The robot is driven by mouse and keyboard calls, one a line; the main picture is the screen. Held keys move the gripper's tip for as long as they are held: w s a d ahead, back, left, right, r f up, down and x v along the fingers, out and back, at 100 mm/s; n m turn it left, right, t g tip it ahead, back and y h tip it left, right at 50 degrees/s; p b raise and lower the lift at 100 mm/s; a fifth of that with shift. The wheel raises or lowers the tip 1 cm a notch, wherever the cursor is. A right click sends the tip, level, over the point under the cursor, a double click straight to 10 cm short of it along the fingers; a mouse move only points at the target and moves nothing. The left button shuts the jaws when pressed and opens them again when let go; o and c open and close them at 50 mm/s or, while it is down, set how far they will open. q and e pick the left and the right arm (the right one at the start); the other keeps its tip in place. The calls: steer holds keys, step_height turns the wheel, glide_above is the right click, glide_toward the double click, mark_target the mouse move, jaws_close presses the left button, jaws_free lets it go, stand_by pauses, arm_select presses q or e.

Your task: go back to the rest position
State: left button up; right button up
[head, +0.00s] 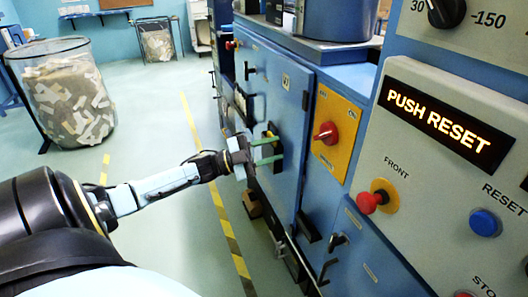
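My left gripper (268,150) reaches out in front of the blue machine cabinet (288,92). Its two green fingers are spread apart, with nothing visible between them. The fingertips are close to a dark recess or handle on the cabinet door; I cannot tell whether they touch it. My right gripper is out of view.
A control panel at right has a lit display (437,115) reading PUSH RESET, a blue reset button (485,222) and a red front knob (367,202). A red switch (326,133) sits on a yellow plate. A mesh bin (66,95) of scraps stands left. Floor between is clear.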

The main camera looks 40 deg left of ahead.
arm_select(q)
steer(key=shift+v, duration=1.05)
